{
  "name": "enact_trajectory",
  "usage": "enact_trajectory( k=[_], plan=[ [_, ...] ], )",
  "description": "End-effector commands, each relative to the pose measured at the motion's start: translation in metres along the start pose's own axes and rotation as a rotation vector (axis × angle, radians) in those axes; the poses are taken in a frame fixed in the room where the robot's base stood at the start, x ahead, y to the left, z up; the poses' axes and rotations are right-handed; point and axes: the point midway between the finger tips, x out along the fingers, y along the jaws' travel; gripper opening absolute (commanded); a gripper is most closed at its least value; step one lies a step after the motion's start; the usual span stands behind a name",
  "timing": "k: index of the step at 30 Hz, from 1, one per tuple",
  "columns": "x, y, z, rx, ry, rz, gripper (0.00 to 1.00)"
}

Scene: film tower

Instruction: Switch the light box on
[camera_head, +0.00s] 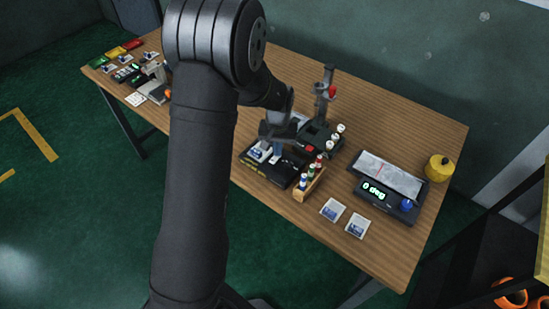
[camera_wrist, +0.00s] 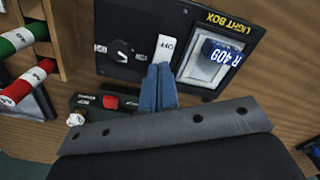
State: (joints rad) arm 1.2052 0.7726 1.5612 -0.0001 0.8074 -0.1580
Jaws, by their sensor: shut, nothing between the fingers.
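The light box (camera_wrist: 140,20) is a black panel with a yellow "LIGHT BOX" label. In the head view the light box (camera_head: 246,165) lies near the middle of the table. Its white switch (camera_wrist: 165,47) reads "OFF". A pale square plate (camera_wrist: 197,73) beside the switch bears a blue block (camera_wrist: 221,53) marked "R 409". A black knob (camera_wrist: 122,52) is on the other side. My gripper (camera_wrist: 159,68) is shut and empty, its blue fingertips right by the lower end of the switch; I cannot tell whether they touch. My gripper (camera_head: 277,148) is above the box in the head view.
A device with a red button (camera_wrist: 110,102) stands close beside the light box. A wooden rack (camera_head: 308,184) of small bottles is beside it too. A scale (camera_head: 374,192) and yellow pot (camera_head: 438,168) are at right.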

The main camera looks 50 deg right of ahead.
Motion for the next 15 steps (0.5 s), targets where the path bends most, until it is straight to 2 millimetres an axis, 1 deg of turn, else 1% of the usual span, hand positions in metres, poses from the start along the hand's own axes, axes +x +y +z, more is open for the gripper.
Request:
enact_trajectory(
  k=[9, 11, 15],
  plan=[
    [0.004, 0.0, 0.001, 0.0, -0.002, 0.0, 0.0],
    [0.003, 0.0, 0.0, 0.0, -0.001, 0.0, 0.0],
    [-0.007, 0.0, 0.0, 0.0, 0.001, 0.0, 0.0]
  ],
)
